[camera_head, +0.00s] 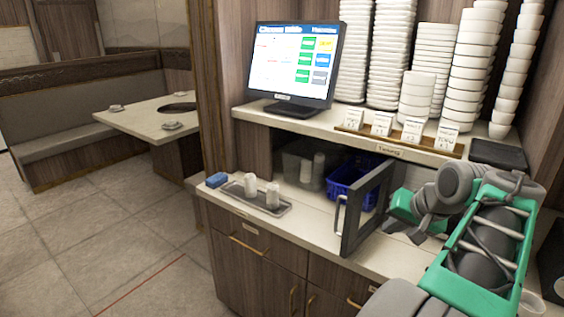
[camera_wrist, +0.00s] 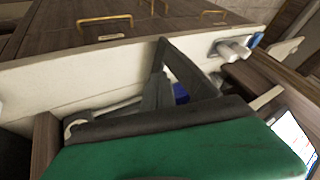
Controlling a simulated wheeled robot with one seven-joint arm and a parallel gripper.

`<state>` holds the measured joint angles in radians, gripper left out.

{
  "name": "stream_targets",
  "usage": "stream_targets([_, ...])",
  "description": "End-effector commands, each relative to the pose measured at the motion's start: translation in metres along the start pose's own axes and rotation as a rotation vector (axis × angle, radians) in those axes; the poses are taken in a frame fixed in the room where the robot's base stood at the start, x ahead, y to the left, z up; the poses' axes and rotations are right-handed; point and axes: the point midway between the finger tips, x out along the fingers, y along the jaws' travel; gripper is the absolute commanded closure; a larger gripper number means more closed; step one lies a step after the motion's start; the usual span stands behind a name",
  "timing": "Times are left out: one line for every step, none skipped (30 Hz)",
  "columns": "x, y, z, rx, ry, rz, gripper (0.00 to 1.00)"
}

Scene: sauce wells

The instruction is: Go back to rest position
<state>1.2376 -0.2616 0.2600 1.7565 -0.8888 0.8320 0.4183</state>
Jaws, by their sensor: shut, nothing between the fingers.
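My arm reaches in from the right of the head view, with its green and grey links over the counter. My gripper (camera_head: 398,226) is at the end of the arm, just right of the open cabinet door (camera_head: 349,228), partly hidden by my own links. It is shut and empty. I cannot tell whether it touches the door. The dark-framed door stands swung out over the counter, its handle (camera_head: 338,213) on the left edge. In the wrist view a green and black surface fills the bottom, with the door (camera_wrist: 160,75) beyond it.
A blue basket (camera_head: 342,190) and a clear bin (camera_head: 290,166) stand in the niche under the shelf. A tray (camera_head: 246,203) with white cups and a blue sponge (camera_head: 217,180) lie on the counter. Above are a monitor (camera_head: 294,62) and stacked bowls (camera_head: 474,60). Floor (camera_head: 120,250) is free at left.

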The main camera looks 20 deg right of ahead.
Motion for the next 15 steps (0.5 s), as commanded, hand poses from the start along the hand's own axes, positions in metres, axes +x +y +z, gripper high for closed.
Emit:
stream_targets([0.002, 0.015, -0.001, -0.026, 0.001, 0.039, 1.0])
stream_targets([0.007, 0.028, 0.005, -0.022, -0.012, 0.066, 1.0])
stream_targets([0.014, 0.043, 0.015, -0.011, -0.034, 0.097, 1.0])
stream_targets([0.019, 0.053, 0.024, 0.001, -0.051, 0.119, 1.0])
stream_targets([0.023, 0.063, 0.033, 0.014, -0.069, 0.139, 1.0])
stream_targets([0.028, 0.075, 0.045, 0.033, -0.09, 0.167, 1.0])
stream_targets([0.03, 0.083, 0.055, 0.047, -0.105, 0.188, 1.0])
stream_targets([0.031, 0.091, 0.065, 0.062, -0.12, 0.209, 1.0])
stream_targets([0.033, 0.1, 0.079, 0.08, -0.14, 0.237, 1.0])
stream_targets([0.035, 0.104, 0.091, 0.088, -0.16, 0.256, 1.0])
stream_targets([0.038, 0.105, 0.104, 0.091, -0.182, 0.274, 1.0])
stream_targets([0.043, 0.102, 0.12, 0.085, -0.211, 0.294, 1.0])
stream_targets([0.046, 0.097, 0.132, 0.074, -0.232, 0.307, 1.0])
stream_targets([0.05, 0.092, 0.143, 0.061, -0.252, 0.318, 1.0])
stream_targets([0.053, 0.084, 0.156, 0.042, -0.273, 0.329, 1.0])
